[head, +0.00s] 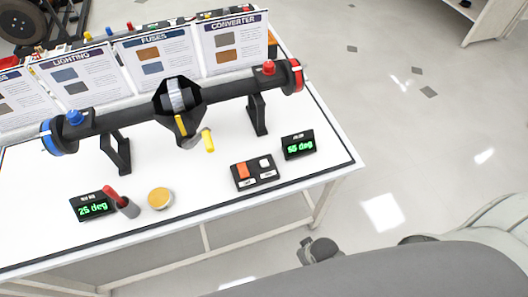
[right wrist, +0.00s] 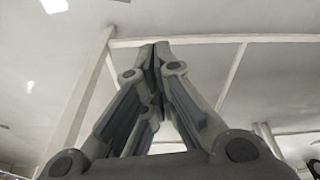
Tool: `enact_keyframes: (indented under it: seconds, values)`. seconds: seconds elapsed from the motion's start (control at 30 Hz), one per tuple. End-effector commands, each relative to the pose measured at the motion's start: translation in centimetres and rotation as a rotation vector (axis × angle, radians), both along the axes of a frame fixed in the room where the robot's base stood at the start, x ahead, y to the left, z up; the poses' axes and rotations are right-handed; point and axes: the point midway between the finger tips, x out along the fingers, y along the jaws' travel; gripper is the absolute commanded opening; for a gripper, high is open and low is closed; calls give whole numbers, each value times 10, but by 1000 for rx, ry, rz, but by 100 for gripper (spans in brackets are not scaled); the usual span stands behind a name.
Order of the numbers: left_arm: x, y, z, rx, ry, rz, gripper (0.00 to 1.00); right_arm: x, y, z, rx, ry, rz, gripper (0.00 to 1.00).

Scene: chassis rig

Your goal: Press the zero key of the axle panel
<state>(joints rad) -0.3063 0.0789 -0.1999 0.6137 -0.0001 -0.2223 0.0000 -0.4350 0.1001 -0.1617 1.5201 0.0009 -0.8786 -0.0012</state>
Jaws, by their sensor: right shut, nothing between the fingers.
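The axle panel (head: 255,173) is a small black box lying on the white table near its front right edge in the head view. It has an orange-red key (head: 243,170) and a white key (head: 265,163), with small light labels in front that are too small to read. I cannot tell which key is the zero key. My right gripper (right wrist: 158,48) is shut and empty in the right wrist view, with pale table framing and the floor beyond its fingertips. It is not touching the panel. My left gripper is not in view.
A black axle (head: 105,121) on stands spans the table (head: 226,205) behind the panel. Displays read 25 deg (head: 94,206) and 55 deg (head: 299,145). Signboards line the back.

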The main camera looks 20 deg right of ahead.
Motion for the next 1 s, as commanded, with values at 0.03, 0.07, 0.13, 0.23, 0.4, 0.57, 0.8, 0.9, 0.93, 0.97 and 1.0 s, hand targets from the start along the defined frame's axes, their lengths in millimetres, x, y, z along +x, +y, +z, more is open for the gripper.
enact_keyframes:
  seconds: [0.03,0.07,0.13,0.23,0.4,0.57,0.8,0.9,0.93,0.97,1.0]
  values:
    - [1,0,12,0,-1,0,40,9,1,28,2,-14,0,0]
    - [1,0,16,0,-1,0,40,12,2,41,2,-19,1,0]
    - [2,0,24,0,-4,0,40,21,3,70,5,-31,5,0]
    - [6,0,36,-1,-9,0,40,34,6,115,10,-53,17,0]
    - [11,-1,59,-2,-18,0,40,57,15,196,27,-111,84,0]
    - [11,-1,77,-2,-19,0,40,85,37,267,55,-204,252,0]
    - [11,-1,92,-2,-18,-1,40,147,90,324,88,-420,737,0]
    - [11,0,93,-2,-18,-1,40,171,100,328,78,-494,904,0]
    - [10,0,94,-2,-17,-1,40,178,101,328,73,-515,948,0]
    - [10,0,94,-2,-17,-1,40,185,101,328,65,-535,989,0]
    - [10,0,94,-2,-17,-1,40,194,100,327,53,-559,1037,0]
